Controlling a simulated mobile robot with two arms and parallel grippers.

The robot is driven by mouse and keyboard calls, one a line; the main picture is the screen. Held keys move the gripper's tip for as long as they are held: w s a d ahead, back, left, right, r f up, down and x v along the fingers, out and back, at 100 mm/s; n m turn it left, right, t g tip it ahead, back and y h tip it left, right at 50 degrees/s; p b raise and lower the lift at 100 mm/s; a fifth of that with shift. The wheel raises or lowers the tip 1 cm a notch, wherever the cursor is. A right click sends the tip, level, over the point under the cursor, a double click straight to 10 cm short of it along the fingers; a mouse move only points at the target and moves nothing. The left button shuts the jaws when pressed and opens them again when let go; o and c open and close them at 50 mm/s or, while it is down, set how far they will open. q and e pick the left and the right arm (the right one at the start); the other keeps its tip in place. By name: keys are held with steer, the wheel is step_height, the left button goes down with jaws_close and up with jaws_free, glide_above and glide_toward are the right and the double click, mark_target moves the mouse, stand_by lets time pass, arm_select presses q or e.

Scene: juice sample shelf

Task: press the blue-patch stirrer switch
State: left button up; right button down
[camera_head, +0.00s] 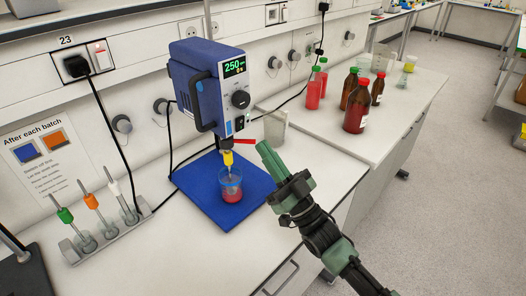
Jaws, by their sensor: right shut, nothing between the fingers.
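The blue stirrer (200,92) stands over a blue base plate (205,190) on the bench, its display lit and reading about 250. A small light-blue patch (229,128) shows low on its front face, below the black dial (240,99). A pale patch or switch sits beside it, too small to make out. A beaker with red liquid (231,186) stands on the plate under the stirrer's yellow chuck. My right gripper (266,152) is shut and empty, to the right of the beaker and lower right of the patch, apart from the stirrer. My left gripper is out of view.
A rack with coloured-top tools (105,236) and a sign with blue and orange patches (42,155) are at left. Brown bottles (356,108) stand on the right bench. Black cables hang behind.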

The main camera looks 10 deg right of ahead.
steer(key=s+d+f+b, duration=0.2)
steer(key=s+f+b, duration=0.1)
steer(key=f, duration=0.4)
steer(key=shift+s+d+f+b, duration=0.25)
steer(key=shift+s+d+b, duration=0.05)
steer(key=shift+s+b, duration=0.05)
